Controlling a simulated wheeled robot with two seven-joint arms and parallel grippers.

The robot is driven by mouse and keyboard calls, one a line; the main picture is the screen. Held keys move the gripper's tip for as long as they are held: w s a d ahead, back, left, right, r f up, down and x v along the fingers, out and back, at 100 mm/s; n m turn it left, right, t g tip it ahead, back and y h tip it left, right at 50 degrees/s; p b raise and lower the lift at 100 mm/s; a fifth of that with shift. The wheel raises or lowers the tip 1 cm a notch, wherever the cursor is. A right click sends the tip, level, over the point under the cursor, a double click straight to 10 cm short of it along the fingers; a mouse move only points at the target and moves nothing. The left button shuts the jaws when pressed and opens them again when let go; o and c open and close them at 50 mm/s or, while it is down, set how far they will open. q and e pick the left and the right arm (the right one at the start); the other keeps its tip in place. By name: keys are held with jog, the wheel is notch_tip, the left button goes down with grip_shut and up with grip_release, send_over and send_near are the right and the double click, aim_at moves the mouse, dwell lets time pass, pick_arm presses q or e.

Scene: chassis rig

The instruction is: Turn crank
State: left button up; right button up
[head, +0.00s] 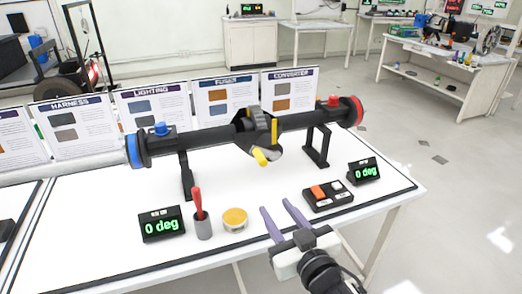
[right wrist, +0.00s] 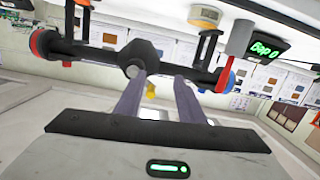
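A black axle (head: 205,137) lies across two black stands on the white table, with a blue left end and a red right end. At its middle housing is a crank with a yellow handle (head: 260,157) pointing toward me. In the right wrist view, a bit of yellow (right wrist: 151,90) shows between the fingers, beyond them. My right gripper (head: 276,205) is open and empty, its purple fingers apart, in front of the crank and nearer to me, not touching it. The fingers also show in the right wrist view (right wrist: 159,78). My left gripper is not in view.
Two displays (head: 161,225) (head: 364,171) read 0 deg. Sign panels (head: 219,99) stand behind the axle.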

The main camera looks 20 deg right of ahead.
jog(key=t, duration=0.1)
send_near(264, 164)
jog(key=w, duration=0.8)
jog(key=w+p, duration=0.1)
jog(key=w, duration=0.2)
jog(key=shift+w+a+f, duration=0.1)
jog(key=shift+a, duration=0.2)
jog(key=shift+w, duration=0.15)
grip_shut()
